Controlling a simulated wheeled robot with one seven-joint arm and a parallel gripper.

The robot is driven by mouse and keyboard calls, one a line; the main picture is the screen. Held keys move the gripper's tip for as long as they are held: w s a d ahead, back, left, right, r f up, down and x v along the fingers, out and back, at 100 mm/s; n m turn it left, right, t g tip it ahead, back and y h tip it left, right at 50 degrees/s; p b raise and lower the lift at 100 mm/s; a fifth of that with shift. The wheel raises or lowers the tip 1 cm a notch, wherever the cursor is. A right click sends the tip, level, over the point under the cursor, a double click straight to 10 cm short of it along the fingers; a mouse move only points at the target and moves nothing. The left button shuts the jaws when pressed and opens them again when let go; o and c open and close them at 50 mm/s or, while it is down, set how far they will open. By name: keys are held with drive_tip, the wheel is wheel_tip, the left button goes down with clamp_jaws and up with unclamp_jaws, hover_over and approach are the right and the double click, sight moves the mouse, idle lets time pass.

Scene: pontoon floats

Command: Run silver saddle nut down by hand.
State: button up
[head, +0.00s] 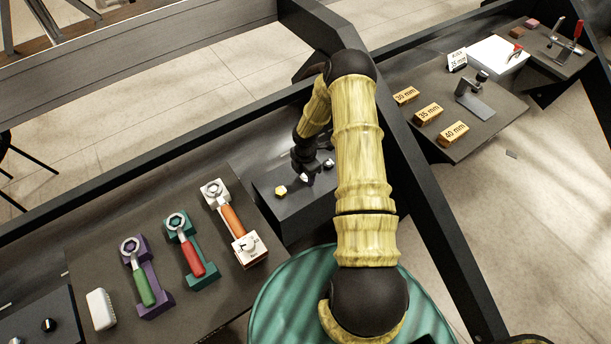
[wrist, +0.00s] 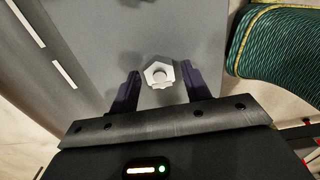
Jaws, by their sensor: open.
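The silver saddle nut (wrist: 158,74) shows in the wrist view as a bright faceted nut with a round stud end in its middle. It sits on a dark grey block top. My gripper (wrist: 160,71) is open, one dark finger to each side of the nut, with a visible gap on both sides. Whether the fingertips are level with the nut or above it, I cannot tell. In the head view my gripper (head: 304,162) points down over the dark block (head: 300,215), and my arm hides part of it.
A gold nut (head: 281,191) sits on the same block. At left, a dark board holds wrenches with green (head: 144,288), red (head: 192,260) and orange (head: 232,220) handles, and a white brush-like block (head: 101,309). Marked gold blocks (head: 428,113) lie at right. A dark beam (head: 430,200) runs alongside.

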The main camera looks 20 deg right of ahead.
drive_tip(key=shift+c, duration=0.2)
drive_tip(key=c, duration=0.8)
drive_tip(key=shift+o, duration=0.2)
drive_tip(key=m+b, duration=0.1)
drive_tip(key=m, duration=0.7)
drive_tip(key=shift+m, duration=0.3)
drive_tip(key=m, duration=0.3)
drive_tip(key=shift+b, duration=0.35)
